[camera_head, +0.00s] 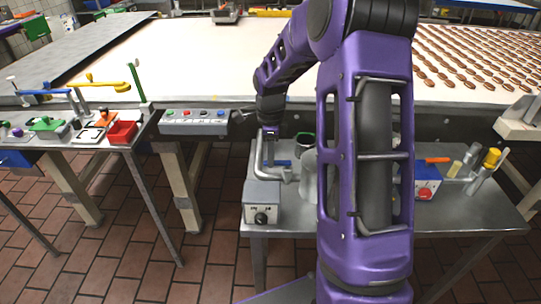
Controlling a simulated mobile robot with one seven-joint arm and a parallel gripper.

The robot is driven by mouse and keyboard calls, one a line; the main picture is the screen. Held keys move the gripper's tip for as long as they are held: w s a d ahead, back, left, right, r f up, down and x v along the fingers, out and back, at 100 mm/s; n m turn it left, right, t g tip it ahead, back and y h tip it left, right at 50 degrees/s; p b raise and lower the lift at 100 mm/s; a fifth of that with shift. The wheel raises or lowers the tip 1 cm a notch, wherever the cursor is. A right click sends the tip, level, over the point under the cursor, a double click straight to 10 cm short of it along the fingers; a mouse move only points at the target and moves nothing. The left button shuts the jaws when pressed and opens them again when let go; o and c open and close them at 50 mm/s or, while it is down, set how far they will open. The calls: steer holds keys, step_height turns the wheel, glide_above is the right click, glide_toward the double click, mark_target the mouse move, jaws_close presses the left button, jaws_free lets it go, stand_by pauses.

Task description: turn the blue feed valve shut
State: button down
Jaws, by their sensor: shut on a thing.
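A small blue handle (283,162), which looks like the blue feed valve, shows on the grey pipework (260,160) on the steel table below the belt. My gripper (270,150) points down at this pipework, just left of the visible blue part. It is shut on the blue handle, as far as I can tell. The fingertips are tiny and blend with the grey pipe, so the contact is not clear. The handle's exact angle is hard to read.
A grey box with a black knob (261,206) stands in front of the pipe. A blue box with a red button (425,187) stands further right. My purple arm hides the table's middle.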

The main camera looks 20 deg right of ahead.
mark_target(283, 166)
stand_by(0.4)
steer(key=s+n, duration=0.1)
steer(key=n, duration=0.2)
steer(key=s+n, duration=0.1)
steer(key=n, duration=0.2)
steer(key=s+n, duration=0.1)
steer(key=n, duration=0.2)
steer(key=shift+s+d, duration=0.1)
steer(key=shift+s, duration=0.3)
steer(key=n, duration=0.1)
steer(key=s+n, duration=0.1)
steer(key=n, duration=0.1)
steer(key=d+n, duration=0.1)
steer(key=shift+s+d+n, duration=0.1)
steer(key=shift+s+n, duration=0.15)
steer(key=shift+n, duration=0.05)
steer(key=shift+s+d+n+p, duration=0.25)
steer(key=shift+d+n, duration=0.1)
steer(key=shift+n, duration=0.6)
steer(key=shift+s+d+n+p, duration=0.2)
steer(key=shift+d+n, duration=0.15)
steer(key=shift+n, duration=0.6)
steer(key=c, duration=0.8)
jaws_free()
steer(key=shift+o, duration=0.2)
step_height(283, 166, up, 18)
steer(key=shift+f, duration=0.25)
